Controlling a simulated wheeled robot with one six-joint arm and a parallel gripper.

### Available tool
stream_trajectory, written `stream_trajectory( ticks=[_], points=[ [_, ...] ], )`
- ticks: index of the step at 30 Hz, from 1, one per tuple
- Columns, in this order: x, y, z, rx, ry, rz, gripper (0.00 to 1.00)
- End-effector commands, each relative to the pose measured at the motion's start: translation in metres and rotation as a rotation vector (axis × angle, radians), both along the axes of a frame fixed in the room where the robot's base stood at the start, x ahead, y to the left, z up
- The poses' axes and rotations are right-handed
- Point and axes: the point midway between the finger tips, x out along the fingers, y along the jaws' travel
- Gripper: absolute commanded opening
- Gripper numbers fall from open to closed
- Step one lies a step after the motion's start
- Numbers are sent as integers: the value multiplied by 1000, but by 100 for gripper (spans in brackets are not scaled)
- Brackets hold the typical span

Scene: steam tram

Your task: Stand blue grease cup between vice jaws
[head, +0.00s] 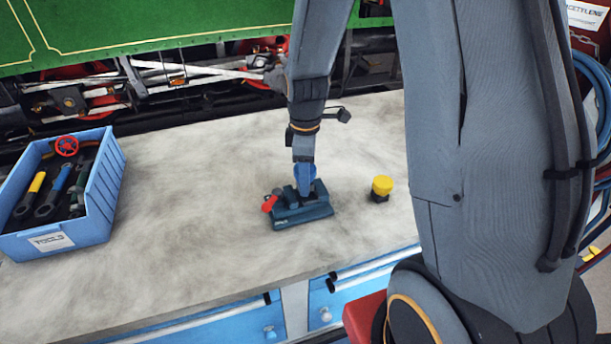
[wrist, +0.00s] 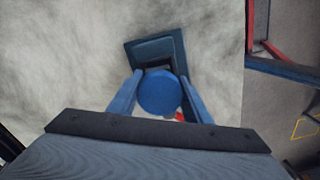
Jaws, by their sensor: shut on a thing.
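The blue grease cup (wrist: 158,94) shows its round top between the two fingers of my gripper (wrist: 160,97) in the wrist view. My gripper (head: 304,184) is shut on the cup and points down right over the vice. The vice (head: 312,212) is dark teal with a red handle (head: 270,203) and stands on the bench; its body also shows beyond the cup in the wrist view (wrist: 155,50). The cup's lower part and most of the jaw gap are hidden, so I cannot tell whether the cup touches the vice.
A yellow-topped cup with a dark base (head: 382,186) stands right of the vice. A blue tool crate (head: 100,195) sits at the left of the grey bench (head: 190,190). The green tram (head: 150,25) is behind. The bench between crate and vice is clear.

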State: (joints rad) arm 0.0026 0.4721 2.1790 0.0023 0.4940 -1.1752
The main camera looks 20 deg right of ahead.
Motion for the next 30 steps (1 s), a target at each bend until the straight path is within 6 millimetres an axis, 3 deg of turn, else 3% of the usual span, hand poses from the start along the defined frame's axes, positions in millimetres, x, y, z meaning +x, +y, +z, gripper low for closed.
stream_trajectory(
  ticks=[30],
  points=[
    [0, 0, -6, 0, -1, 0, 11]
  ],
)
